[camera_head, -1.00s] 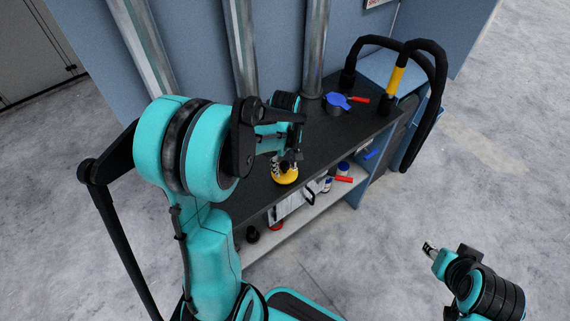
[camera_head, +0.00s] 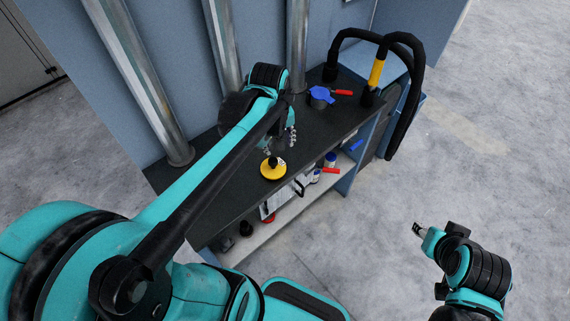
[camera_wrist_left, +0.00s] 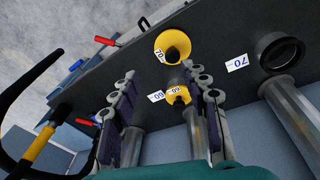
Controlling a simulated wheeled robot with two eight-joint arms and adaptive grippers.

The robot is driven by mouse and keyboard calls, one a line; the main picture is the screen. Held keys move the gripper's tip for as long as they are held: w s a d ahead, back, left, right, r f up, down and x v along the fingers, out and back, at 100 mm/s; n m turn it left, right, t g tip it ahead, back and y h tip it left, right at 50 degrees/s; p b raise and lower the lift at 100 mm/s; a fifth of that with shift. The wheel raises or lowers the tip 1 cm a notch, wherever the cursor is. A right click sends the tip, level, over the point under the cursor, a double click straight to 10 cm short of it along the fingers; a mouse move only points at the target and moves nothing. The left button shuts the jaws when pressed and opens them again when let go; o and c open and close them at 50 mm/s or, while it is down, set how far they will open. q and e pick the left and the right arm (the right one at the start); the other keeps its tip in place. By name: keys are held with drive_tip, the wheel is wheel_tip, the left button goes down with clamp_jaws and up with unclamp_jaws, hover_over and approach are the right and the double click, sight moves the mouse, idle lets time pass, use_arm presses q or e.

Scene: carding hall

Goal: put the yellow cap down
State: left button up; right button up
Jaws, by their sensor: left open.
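The yellow cap (camera_head: 273,170), a round disc with a black knob, rests on the dark bench top (camera_head: 215,190) near its front edge. It also shows in the left wrist view (camera_wrist_left: 165,40), beyond the fingertips. My left gripper (camera_head: 280,144) is open and empty, just behind the cap toward the pipes, and appears apart from it. In the left wrist view its two fingers (camera_wrist_left: 160,85) are spread wide. My right gripper (camera_head: 418,229) is away from the bench, over the floor at the right; its fingers are too small to judge.
Metal pipes (camera_head: 222,40) stand along the back of the bench. A lower shelf (camera_head: 247,246) holds several small items. The floor at right is clear.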

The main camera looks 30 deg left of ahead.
use_arm(q)
drive_tip(key=s+d+m+t, duration=0.5)
drive_tip(key=s+d+m, duration=0.2)
drive_tip(key=s+m, duration=0.1)
drive_tip(key=shift+r+m, duration=0.3)
drive_tip(key=shift+m, duration=0.4)
